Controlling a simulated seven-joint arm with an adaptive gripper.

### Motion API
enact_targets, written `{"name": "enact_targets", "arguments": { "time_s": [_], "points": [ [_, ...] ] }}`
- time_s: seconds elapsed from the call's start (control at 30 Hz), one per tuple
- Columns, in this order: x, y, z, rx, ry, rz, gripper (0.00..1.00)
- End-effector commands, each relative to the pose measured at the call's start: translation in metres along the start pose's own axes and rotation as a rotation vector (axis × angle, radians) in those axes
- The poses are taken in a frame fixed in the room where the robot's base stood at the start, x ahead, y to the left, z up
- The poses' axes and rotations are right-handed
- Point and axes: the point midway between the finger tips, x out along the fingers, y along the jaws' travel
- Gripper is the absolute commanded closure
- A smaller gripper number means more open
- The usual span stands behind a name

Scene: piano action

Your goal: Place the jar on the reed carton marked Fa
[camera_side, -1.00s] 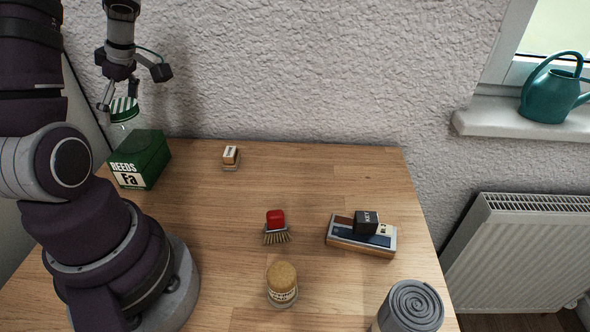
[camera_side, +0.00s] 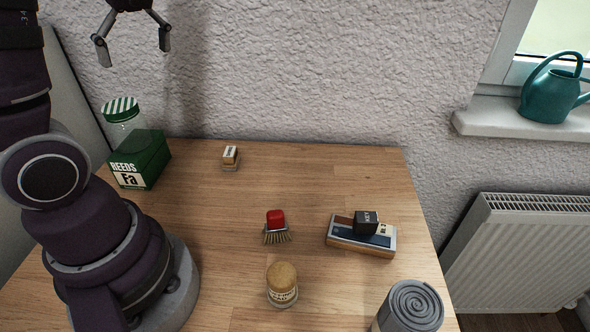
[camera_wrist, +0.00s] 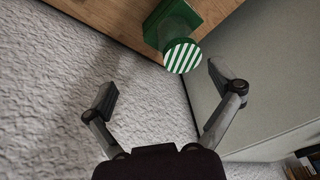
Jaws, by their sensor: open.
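A clear glass jar (camera_side: 122,126) with a green-and-white striped lid stands upright on top of the green reed carton marked Fa (camera_side: 150,158), at the back left of the table. In the wrist view the jar's striped lid (camera_wrist: 181,57) shows over the carton (camera_wrist: 210,10), beyond the fingertips. My gripper (camera_side: 133,58) is open and empty, above the jar and apart from it. It shows open with nothing between its fingers in the wrist view (camera_wrist: 164,95).
A small box (camera_side: 230,157), a red brush (camera_side: 276,226), a cork-topped jar (camera_side: 282,284), a dark block (camera_side: 366,222) on a flat box (camera_side: 343,240) and a grey roll (camera_side: 412,306) are on the table (camera_side: 330,175). The wall is close behind. A grey panel stands at left.

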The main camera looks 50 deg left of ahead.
Motion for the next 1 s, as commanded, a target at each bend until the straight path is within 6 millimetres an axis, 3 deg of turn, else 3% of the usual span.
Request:
{"name": "enact_targets", "arguments": {
  "time_s": [0.1,0.2,0.3,0.4,0.53,1.0],
  "points": [
    [-0.01,0.01,0.058,0.578,-0.002,0.228,0.1],
    [-0.019,0.009,0.117,1.046,0.072,0.433,0.1],
    [-0.022,-0.002,0.163,1.382,0.159,0.583,0.1],
    [-0.02,-0.013,0.189,1.563,0.214,0.66,0.1],
    [-0.018,-0.017,0.198,1.629,0.234,0.686,0.1],
    [-0.019,-0.017,0.197,1.62,0.23,0.682,0.1]
  ]
}}
